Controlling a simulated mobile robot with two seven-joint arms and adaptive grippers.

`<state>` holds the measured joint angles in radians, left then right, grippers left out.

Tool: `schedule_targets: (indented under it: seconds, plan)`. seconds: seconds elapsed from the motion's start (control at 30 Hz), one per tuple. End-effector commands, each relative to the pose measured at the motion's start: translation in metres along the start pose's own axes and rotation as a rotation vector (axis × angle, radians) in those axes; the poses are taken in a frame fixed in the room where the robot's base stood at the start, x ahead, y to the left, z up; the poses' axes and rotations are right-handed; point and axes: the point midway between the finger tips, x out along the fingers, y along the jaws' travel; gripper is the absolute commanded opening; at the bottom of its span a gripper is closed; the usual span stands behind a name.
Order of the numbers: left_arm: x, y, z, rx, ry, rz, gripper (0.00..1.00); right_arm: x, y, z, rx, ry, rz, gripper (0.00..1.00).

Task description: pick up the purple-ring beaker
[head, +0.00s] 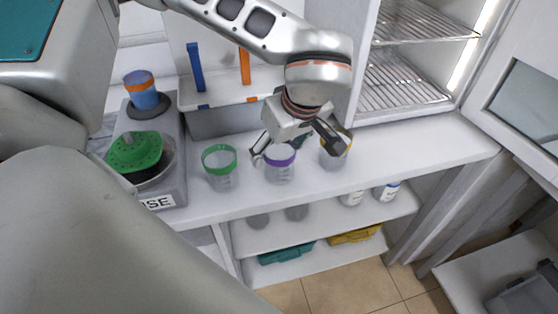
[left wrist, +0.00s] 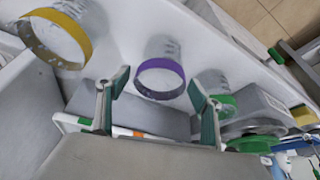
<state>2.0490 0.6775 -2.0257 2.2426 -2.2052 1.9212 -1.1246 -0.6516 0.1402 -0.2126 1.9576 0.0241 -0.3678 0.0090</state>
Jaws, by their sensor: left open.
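The purple-ring beaker (head: 280,170) is a clear cup with a purple band at its rim, upright on the white counter. My left gripper (head: 296,147) is open over it, one finger left of the rim and the other to the upper right. In the left wrist view the beaker's purple ring (left wrist: 160,65) shows just beyond the gap between the open green-padded fingertips (left wrist: 158,78). The fingers do not visibly grip it. Part of the far rim is hidden by my gripper in the head view. My right gripper is not in view.
A green-ring beaker (head: 220,168) stands to the left and a yellow-ring beaker (head: 335,152) to the right, close to my gripper's right finger. A grey device with a green lid (head: 135,150) is further left. An open cabinet with wire shelves (head: 405,80) stands behind right.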

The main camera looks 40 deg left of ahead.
Motion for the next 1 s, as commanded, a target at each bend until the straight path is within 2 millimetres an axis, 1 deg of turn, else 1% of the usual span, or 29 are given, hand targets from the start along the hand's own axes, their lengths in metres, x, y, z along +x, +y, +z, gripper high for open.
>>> schedule_targets:
  seconds: [0.1, 0.27, 0.3, 0.37, 0.4, 0.43, 0.47, 0.8, 1.0]
  plan:
    - [0.005, 0.000, 0.000, 0.000, -0.001, 0.000, 0.66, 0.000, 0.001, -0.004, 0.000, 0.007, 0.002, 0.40]
    - [0.004, 0.000, 0.000, 0.000, 0.000, 0.001, 0.66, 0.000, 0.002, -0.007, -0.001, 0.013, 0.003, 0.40]
    - [0.004, 0.000, 0.000, 0.000, 0.000, 0.001, 0.60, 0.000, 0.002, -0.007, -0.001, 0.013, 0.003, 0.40]
    - [0.004, 0.000, 0.000, 0.000, 0.000, 0.001, 0.45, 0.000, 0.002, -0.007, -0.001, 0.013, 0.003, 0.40]
    - [0.004, 0.000, 0.000, 0.000, 0.000, 0.001, 0.35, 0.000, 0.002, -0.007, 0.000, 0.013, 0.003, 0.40]
    - [0.004, 0.000, 0.000, 0.000, 0.000, 0.001, 0.27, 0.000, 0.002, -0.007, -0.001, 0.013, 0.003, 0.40]
    - [0.004, 0.000, 0.000, 0.000, 0.000, 0.001, 0.23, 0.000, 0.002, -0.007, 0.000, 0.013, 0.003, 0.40]
    - [0.003, 0.000, -0.001, 0.000, 0.000, 0.001, 0.23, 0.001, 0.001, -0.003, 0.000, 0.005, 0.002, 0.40]
    - [-0.010, 0.001, -0.006, -0.001, 0.001, 0.004, 0.23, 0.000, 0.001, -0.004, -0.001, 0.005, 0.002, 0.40]
